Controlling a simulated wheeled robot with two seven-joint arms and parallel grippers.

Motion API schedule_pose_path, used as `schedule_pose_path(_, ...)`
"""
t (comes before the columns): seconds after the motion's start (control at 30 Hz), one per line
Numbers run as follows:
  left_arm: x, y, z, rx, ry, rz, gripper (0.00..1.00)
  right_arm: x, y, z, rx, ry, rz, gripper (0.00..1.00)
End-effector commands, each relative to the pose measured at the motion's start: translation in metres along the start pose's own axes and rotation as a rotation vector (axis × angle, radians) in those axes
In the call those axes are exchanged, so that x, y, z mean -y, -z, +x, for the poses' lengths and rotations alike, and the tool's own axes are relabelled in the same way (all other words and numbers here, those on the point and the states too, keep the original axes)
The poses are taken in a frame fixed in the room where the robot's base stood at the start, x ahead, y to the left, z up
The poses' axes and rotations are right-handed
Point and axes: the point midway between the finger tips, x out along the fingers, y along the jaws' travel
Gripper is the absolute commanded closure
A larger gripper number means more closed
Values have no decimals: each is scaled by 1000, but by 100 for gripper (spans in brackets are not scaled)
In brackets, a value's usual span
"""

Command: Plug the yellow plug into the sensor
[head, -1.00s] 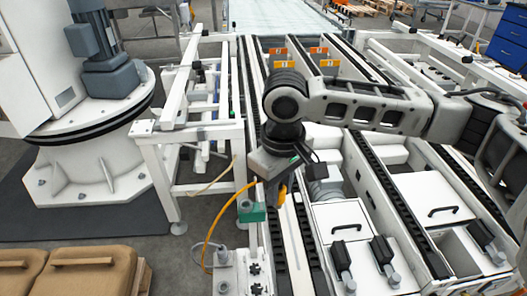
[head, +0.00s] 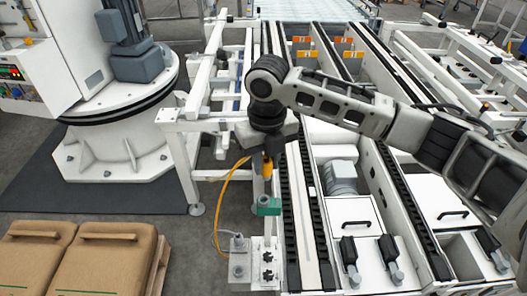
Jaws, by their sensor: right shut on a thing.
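My right gripper (head: 267,155) is shut on the yellow plug (head: 267,169), which points down and hangs nearly upright. Its fingertips are small and partly hidden by the wrist. A yellow cable (head: 222,195) loops from near the plug down the left side. The green block (head: 269,206), apparently the sensor or its holder, stands directly below the plug at the white frame's front end. The sensor's socket is too small to make out. My left gripper is not in view.
Conveyor rails (head: 299,215) run away to the right of the plug. A white stand (head: 181,150) is at left, with brown sacks (head: 112,258) at lower left.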

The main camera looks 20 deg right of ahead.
Motion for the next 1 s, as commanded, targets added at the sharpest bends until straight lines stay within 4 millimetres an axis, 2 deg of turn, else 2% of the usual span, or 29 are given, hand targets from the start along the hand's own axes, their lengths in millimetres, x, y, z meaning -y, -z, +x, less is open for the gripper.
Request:
schedule_pose_path(0.1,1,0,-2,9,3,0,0,-3,-3,-2,-6,-2,-200,98)
schedule_pose_path(0.3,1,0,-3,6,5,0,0,-4,-5,-1,-10,-5,-349,98)
schedule_pose_path(0.57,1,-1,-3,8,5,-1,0,-4,-5,10,-11,-3,-357,98)
schedule_pose_path(0.97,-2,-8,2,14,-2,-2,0,-4,-4,49,-11,-3,-356,98)
schedule_pose_path(1.0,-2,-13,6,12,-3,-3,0,-4,-4,56,-10,-3,-357,98)
